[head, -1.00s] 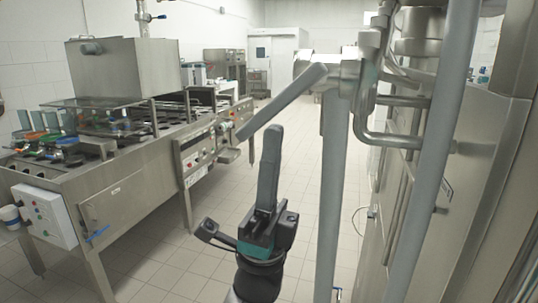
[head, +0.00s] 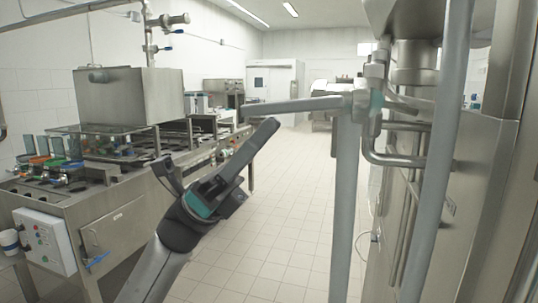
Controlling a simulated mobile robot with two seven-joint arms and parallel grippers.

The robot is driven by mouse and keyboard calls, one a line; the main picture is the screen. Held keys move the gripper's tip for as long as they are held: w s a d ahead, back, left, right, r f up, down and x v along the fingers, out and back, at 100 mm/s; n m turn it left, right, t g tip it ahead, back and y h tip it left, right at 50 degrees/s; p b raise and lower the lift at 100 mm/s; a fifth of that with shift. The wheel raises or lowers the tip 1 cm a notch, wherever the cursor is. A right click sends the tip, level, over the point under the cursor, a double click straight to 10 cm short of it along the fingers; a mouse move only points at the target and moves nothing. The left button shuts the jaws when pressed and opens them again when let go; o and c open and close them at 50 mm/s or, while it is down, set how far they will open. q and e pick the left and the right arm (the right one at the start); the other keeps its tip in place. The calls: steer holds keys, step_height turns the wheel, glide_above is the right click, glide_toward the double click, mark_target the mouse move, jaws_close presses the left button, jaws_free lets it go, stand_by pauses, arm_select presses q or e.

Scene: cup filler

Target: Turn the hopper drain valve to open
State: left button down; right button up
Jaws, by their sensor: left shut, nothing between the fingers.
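The drain valve lever (head: 295,106) is a long grey bar. It reaches left from the valve body (head: 366,100) on the piping below the steel hopper (head: 410,20), and lies nearly level with its free end to the left. My left gripper (head: 268,126) is shut and empty. It points up and right, with its tip just under the lever near the free end; whether it touches the lever I cannot tell. My right gripper is not in view.
Grey upright posts (head: 345,200) stand below the valve and in front of the hopper's steel side. A steel filling machine (head: 110,200) with cups fills the left. The tiled floor (head: 260,240) between is clear.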

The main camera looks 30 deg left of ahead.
arm_select(q)
steer(key=shift+s+a+r+g+y, duration=0.15)
steer(key=shift+r+g+y, duration=0.1)
steer(key=shift+r+y, duration=0.35)
steer(key=shift+w+a+r+g+y, duration=0.1)
steer(key=shift+a+r+g+y, duration=0.1)
steer(key=shift+r+y, duration=0.35)
steer(key=shift+s+a+r+g+y, duration=0.15)
steer(key=shift+r+g+y, duration=0.2)
steer(key=shift+y, duration=0.4)
steer(key=shift+r, duration=0.1)
steer(key=shift+f+b, duration=0.4)
steer(key=shift+f, duration=0.05)
step_height(320, 180, down, 4)
steer(key=a+b, duration=0.1)
steer(key=b, duration=0.5)
glide_toward(251, 112)
steer(key=f, duration=0.2)
steer(key=a+f, duration=0.1)
steer(key=f, duration=0.1)
steer(key=shift+w+a, duration=0.1)
steer(key=shift+t, duration=0.3)
